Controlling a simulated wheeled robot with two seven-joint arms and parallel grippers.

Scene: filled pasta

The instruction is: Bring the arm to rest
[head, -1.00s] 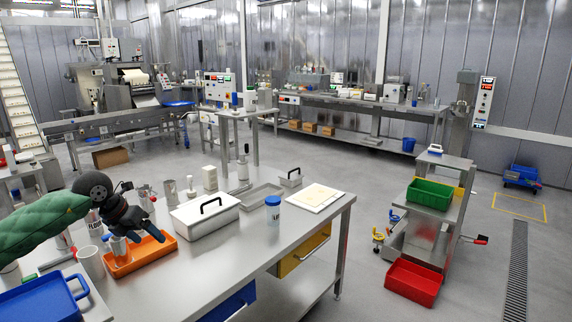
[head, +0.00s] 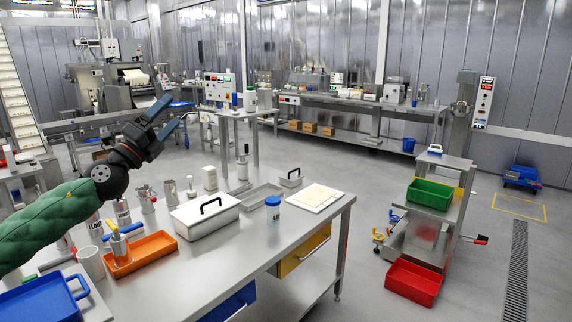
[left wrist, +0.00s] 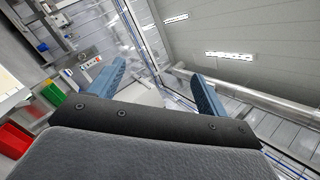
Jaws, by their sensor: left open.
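My left gripper (head: 163,115) is raised above the left part of the steel table (head: 185,277), with its fingers pointing up and to the right. It is open and empty. In the left wrist view its two blue fingers (left wrist: 155,82) are well apart with nothing between them. The green-sleeved left arm comes in from the left edge. The orange tray (head: 158,251) sits on the table below, with a metal cup (head: 120,250) holding handled tools at its left end. My right gripper is not in view.
A white lidded box (head: 205,216), a blue-capped jar (head: 273,208) and a cream board (head: 316,197) stand on the table. A blue tray (head: 45,300) is at the near left.

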